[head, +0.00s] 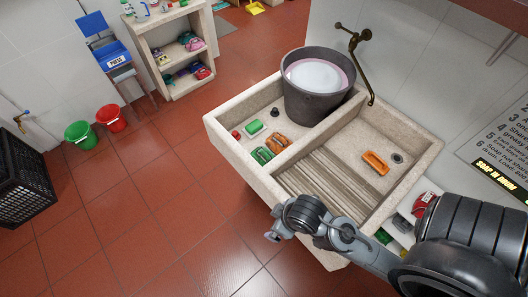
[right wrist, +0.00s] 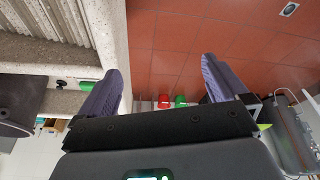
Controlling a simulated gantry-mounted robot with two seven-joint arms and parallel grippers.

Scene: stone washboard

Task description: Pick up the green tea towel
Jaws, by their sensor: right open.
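I cannot pick out a green tea towel for certain. A small green item (head: 383,236) shows partly behind my right arm, below the sink's right side; its kind is unclear. Folded coloured cloths (head: 203,72) lie on the shelf unit at the back left, too small to tell apart. My right gripper (head: 274,235) is beside the front edge of the stone sink in the head view. My left gripper is not in view.
The stone sink (head: 233,155) holds a grey bucket (head: 318,90) of suds, green and orange items, and a ribbed washboard (head: 320,180). Red (head: 111,118) and green (head: 81,135) buckets and a black crate (head: 28,180) stand left. The tiled floor before the sink is clear.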

